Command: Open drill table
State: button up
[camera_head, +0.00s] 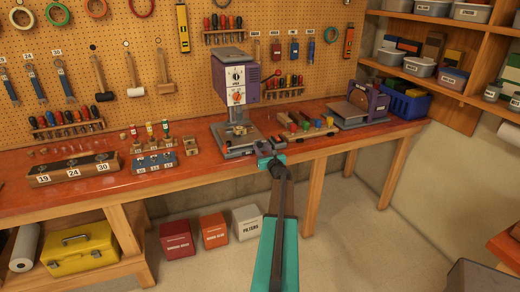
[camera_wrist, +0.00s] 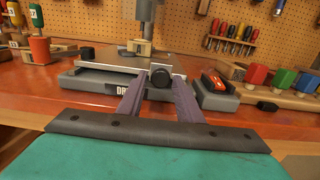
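The drill press (camera_head: 234,82) stands on the workbench, with a purple and grey head. Its grey table (camera_head: 222,137) sits low at the front; in the wrist view the flat metal table (camera_wrist: 110,62) lies above a dark base with a partly hidden label. A round black knob (camera_wrist: 160,78) sticks out at the table's front right. My gripper (camera_head: 268,160) is at the bench's front edge. In the wrist view its two purple fingers (camera_wrist: 160,82) are apart, one on each side of the knob. I cannot tell whether they touch it.
A grey box with a red switch (camera_wrist: 215,92) is close right of my fingers. A wooden holder with coloured pieces (camera_head: 304,126) stands right of the press. Boxes (camera_head: 212,230) sit on the floor below.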

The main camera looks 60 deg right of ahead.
jog(key=shift+w+d, duration=0.1)
grip_shut()
jog(key=shift+f, duration=0.1)
